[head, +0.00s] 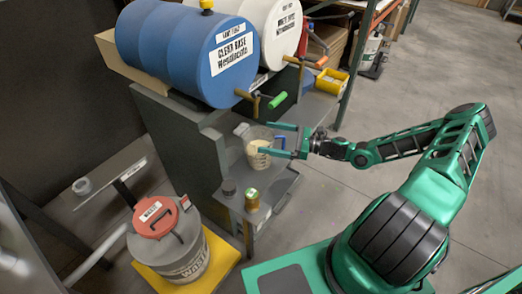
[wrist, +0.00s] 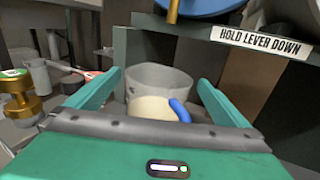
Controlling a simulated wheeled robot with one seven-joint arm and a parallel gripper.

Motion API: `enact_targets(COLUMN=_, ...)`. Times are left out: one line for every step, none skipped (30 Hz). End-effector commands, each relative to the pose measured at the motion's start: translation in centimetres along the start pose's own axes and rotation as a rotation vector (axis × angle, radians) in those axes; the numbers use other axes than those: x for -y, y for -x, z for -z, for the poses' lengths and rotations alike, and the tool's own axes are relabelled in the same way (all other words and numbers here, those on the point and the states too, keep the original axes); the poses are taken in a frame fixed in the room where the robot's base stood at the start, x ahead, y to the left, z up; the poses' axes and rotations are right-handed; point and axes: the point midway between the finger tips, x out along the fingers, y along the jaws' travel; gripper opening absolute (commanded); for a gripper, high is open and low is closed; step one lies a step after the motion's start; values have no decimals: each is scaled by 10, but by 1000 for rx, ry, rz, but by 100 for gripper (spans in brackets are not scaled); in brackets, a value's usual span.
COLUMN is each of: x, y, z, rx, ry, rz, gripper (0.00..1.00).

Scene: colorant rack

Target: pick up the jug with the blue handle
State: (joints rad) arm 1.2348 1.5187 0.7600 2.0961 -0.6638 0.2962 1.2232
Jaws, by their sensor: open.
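The jug (head: 257,150) is clear with pale cream contents and stands on the grey shelf (head: 229,187) below the drums. Its blue handle (head: 279,142) faces my gripper. In the wrist view the jug (wrist: 158,80) stands upright between my fingers, and its blue handle (wrist: 180,110) is near the palm. My gripper (head: 283,140) is open, with a finger on either side of the jug. I cannot tell whether the fingers touch it. The palm hides the jug's lower part in the wrist view.
A blue drum (head: 185,50) and a white drum (head: 270,25) with levers lie above. A red-lidded waste bin (head: 190,250) stands lower left. Floor at right is clear.

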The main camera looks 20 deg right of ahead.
Motion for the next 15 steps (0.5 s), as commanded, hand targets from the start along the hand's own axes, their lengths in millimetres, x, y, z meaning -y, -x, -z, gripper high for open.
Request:
enact_targets(x=-1, y=-8, z=0, rx=2, ry=0, rz=-2, gripper=100)
enact_targets(x=-1, y=-13, z=1, rx=2, ry=0, rz=-2, gripper=100)
enact_targets(x=-1, y=-19, z=1, rx=2, ry=0, rz=-3, gripper=100)
enact_targets(x=-1, y=-23, z=1, rx=2, ry=0, rz=-3, gripper=100)
enact_targets(x=-1, y=-27, z=1, rx=1, ry=0, rz=-2, gripper=100)
enact_targets(x=0, y=-31, z=1, rx=1, ry=0, rz=-1, gripper=100)
enact_targets(x=0, y=-33, z=1, rx=1, ry=0, rz=-1, gripper=100)
enact_targets(x=0, y=-35, z=1, rx=1, ry=0, rz=-1, gripper=100)
enact_targets(x=0, y=-36, z=1, rx=0, ry=1, rz=0, gripper=100)
enact_targets(x=0, y=-36, z=1, rx=0, ry=1, rz=0, gripper=100)
enact_targets(x=0, y=-36, z=1, rx=0, ry=1, rz=0, gripper=100)
enact_targets(x=0, y=-36, z=1, rx=0, ry=1, rz=0, gripper=100)
enact_targets(x=0, y=-36, z=1, rx=0, ry=0, rz=0, gripper=100)
enact_targets(x=0, y=-36, z=1, rx=0, ry=0, rz=0, gripper=100)
enact_targets(x=0, y=-36, z=1, rx=0, ry=0, rz=0, gripper=95)
